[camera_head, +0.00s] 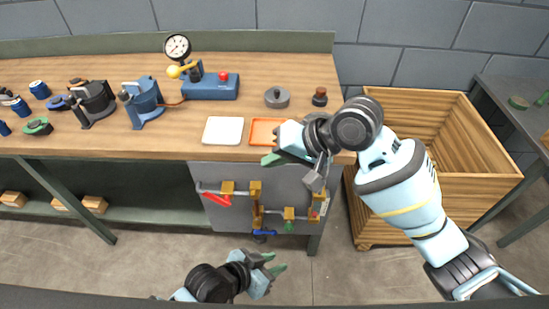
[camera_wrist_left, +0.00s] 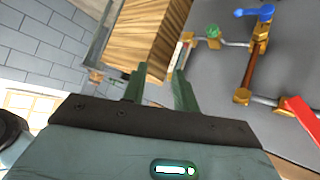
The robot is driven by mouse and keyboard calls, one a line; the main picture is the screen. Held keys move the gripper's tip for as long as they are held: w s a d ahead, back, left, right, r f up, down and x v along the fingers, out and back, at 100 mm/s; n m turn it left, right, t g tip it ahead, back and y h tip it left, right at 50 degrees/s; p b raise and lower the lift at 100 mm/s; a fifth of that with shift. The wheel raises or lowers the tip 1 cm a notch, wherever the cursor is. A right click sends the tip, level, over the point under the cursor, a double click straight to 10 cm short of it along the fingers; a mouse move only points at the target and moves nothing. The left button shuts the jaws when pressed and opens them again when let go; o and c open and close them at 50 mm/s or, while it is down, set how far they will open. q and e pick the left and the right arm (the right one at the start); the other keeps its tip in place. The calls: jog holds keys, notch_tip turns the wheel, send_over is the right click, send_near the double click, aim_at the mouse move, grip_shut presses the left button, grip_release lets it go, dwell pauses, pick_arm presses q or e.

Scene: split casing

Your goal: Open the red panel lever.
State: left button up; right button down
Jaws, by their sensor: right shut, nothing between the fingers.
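The red panel lever (camera_head: 216,200) is at the left of a grey panel (camera_head: 222,174) under the bench's front edge. It slants down from a brass fitting on a horizontal pipe. In the left wrist view the red lever (camera_wrist_left: 302,112) shows at the right edge, partly cut off. My left gripper (camera_head: 273,264) is low in front of the panel, below and right of the red lever, apart from it. Its fingers (camera_wrist_left: 159,88) are open and empty. My right gripper (camera_head: 271,160) is shut and empty by the orange tray at the bench's front edge.
A blue lever (camera_head: 265,233) and a green handle (camera_head: 290,227) are on the same panel. A wooden crate (camera_head: 450,190) stands at the right. The bench top (camera_head: 120,60) holds an orange tray (camera_head: 262,125), a white tray (camera_head: 223,131) and devices. The floor before the panel is clear.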

pick_arm(q)
jog(key=shift+s+f, duration=0.1)
jog(key=shift+s, duration=0.15)
pick_arm(e)
jog(key=shift+s+d, duration=0.15)
pick_arm(q)
jog(key=s+a+f+n+t+y, duration=0.1)
jog(key=s+a+f+n+y, duration=0.2)
jog(key=s+a, duration=0.5)
jog(key=s+a+f+n+t+y, duration=0.1)
jog(key=s+a+f+n+y, duration=0.2)
jog(key=s+a, duration=0.4)
jog(key=a, duration=0.4)
jog(key=shift+s+f+y, duration=0.3)
jog(key=shift+s+f, duration=0.1)
